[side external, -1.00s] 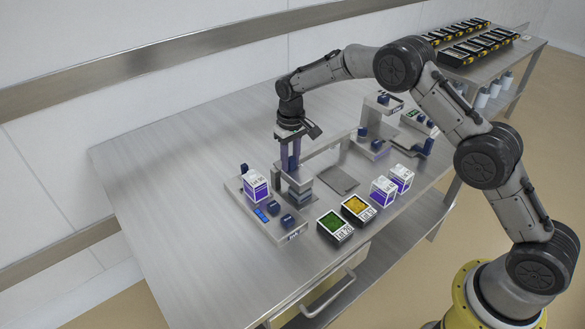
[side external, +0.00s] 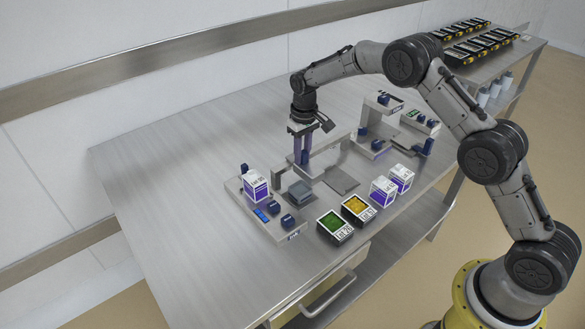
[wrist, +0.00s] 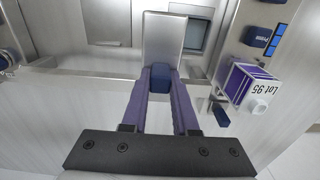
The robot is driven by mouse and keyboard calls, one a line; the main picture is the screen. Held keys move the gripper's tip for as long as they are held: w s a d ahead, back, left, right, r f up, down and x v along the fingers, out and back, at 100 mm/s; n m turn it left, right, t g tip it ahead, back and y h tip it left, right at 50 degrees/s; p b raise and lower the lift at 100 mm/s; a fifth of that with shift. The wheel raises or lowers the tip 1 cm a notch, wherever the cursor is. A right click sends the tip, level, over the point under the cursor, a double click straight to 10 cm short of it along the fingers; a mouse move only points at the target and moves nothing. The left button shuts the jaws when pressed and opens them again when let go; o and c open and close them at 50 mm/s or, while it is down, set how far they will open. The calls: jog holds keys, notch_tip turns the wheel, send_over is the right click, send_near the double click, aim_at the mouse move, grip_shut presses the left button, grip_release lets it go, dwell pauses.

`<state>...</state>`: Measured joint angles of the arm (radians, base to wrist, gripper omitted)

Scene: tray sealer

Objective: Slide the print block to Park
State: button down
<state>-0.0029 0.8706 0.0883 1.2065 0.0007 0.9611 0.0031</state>
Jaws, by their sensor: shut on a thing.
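My gripper (side external: 304,155) is shut on the blue knob (wrist: 161,74) of the print block. In the wrist view its purple fingers (wrist: 160,85) press the knob from both sides. The print block (wrist: 165,38) is a plain metal block just beyond the knob. In the side view the block is at the metal rail (side external: 330,150), to the right of the grey-blue square pad (side external: 300,190), and my fingers partly hide it. A Park label cannot be read in either view.
A white and purple box (side external: 256,186) sits on the left station (side external: 263,222), which has blue knobs. Green (side external: 335,226) and yellow (side external: 358,208) trays and two more boxes (side external: 383,190) stand at the front. Another machine (side external: 372,143) stands at right. The table's left side is clear.

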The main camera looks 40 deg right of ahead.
jog(key=shift+s+d+f, duration=0.2)
jog(key=shift+d, duration=3)
jog(key=shift+s+d+f, duration=0.15)
jog(key=shift+d+f, duration=0.1)
jog(key=shift+d, duration=2.95)
jog(key=shift+s+d+f, duration=0.2)
jog(key=shift+d, duration=3)
jog(key=c, duration=0.7)
grip_release()
jog(key=shift+w+r, duration=0.2)
jog(key=shift+r, duration=1.75)
jog(key=shift+w+r, duration=0.15)
jog(key=shift+r, duration=1.75)
